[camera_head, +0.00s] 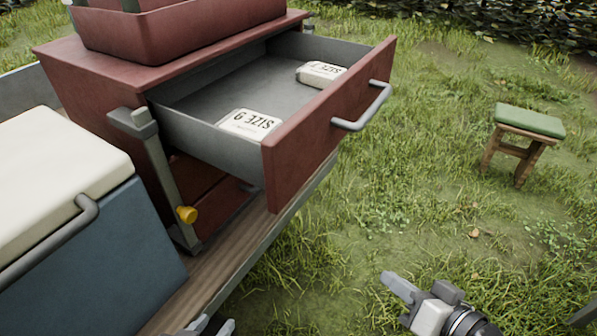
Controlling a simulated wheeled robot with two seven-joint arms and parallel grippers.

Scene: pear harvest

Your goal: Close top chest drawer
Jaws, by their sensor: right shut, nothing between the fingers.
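The red chest (75,62) stands on a wooden cart bed. Its top drawer (318,128) is pulled far out toward the right, showing a grey interior. A grey bar handle (365,112) is on the drawer's red front.
A blue cooler with a cream lid (62,165) stands left of the chest. A red tray (170,35) sits on the chest. A green-topped stool (530,121) stands on open grass at right.

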